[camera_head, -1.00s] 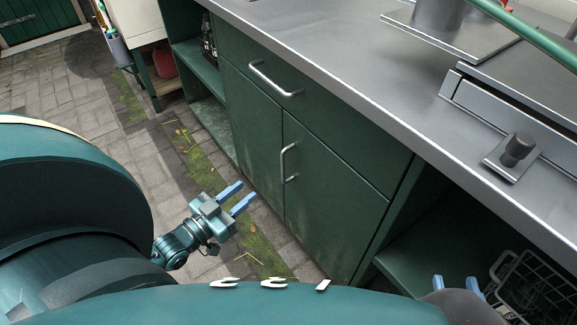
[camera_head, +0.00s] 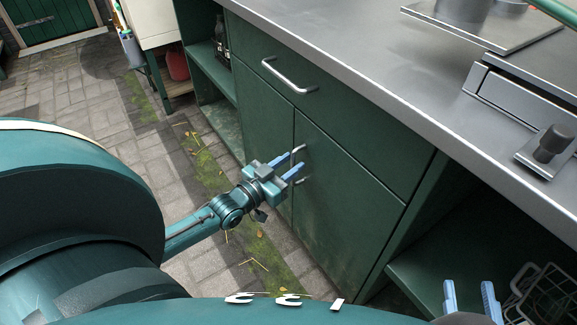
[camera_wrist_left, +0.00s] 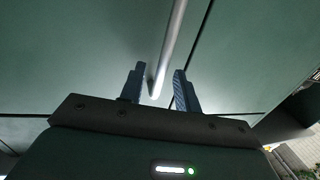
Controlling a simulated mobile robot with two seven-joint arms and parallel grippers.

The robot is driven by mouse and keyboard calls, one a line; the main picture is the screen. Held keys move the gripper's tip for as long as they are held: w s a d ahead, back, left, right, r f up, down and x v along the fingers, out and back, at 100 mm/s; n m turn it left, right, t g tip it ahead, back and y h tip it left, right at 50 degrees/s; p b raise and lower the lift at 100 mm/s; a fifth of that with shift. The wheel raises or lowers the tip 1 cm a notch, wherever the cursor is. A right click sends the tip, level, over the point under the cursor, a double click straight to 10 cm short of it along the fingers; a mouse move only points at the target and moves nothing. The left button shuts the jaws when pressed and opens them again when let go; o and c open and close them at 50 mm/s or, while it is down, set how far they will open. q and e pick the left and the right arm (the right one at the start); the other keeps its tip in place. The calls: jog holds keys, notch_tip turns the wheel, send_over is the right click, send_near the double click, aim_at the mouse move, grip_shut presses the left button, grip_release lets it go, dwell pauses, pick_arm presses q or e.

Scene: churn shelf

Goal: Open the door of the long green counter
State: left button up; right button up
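The long green counter has a grey top (camera_head: 350,70) and a green front with two doors below a wide drawer. The right door (camera_head: 345,190) is closed and carries a short vertical metal handle (camera_head: 299,150) near its left edge. My left gripper (camera_head: 291,167) is at this handle, its blue fingers open. In the left wrist view the handle bar (camera_wrist_left: 170,50) runs between the two open fingers (camera_wrist_left: 157,90), and a gap shows beside it. My right gripper (camera_head: 469,298) is at the lower right, its two fingers apart and empty.
The drawer has a metal handle (camera_head: 290,77) above the doors. An open shelf bay with a wire basket (camera_head: 545,295) lies at the right. Paved ground (camera_head: 110,120) is free at the left. A black knob (camera_head: 551,145) sits on the counter top.

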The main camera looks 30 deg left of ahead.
pick_arm(q)
grip_shut()
dwell(0.3)
dwell(0.3)
